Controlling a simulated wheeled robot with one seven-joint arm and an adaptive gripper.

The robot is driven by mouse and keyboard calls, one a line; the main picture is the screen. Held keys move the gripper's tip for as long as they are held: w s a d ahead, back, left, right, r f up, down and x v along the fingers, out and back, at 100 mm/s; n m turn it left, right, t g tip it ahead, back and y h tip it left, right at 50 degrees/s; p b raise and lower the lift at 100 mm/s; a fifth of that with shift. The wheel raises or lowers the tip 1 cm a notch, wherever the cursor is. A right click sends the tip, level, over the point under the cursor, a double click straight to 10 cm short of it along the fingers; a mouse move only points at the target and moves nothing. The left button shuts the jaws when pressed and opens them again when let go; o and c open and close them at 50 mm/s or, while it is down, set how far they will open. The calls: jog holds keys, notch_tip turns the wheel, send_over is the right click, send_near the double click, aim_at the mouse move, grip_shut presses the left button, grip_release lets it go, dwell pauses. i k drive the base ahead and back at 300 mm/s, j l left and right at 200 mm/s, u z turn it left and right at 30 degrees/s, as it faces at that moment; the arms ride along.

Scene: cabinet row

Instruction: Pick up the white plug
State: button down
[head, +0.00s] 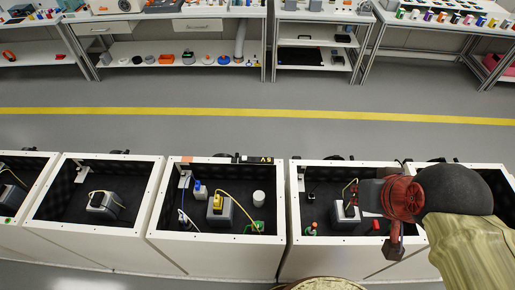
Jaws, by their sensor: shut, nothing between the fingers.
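A small white piece, which looks like the white plug (350,210), is at the top of a grey box (341,217) inside the open white bin at right centre. A pale cable rises beside it. My gripper (355,194) reaches into this bin from the right, beside and above the grey box. Its fingers are shut and hold nothing visible. They are small and dark here, so I cannot tell whether they touch the plug or cable. My arm hides the bin's right part.
A row of white open bins with dark linings runs across the front. The neighbouring bin (152,237) holds a yellow plug (217,203) on a grey box and a white cylinder (259,198). Workbenches (185,12) stand at the back. The grey floor between is clear.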

aim_at(181, 219)
jog(key=u, duration=1.8)
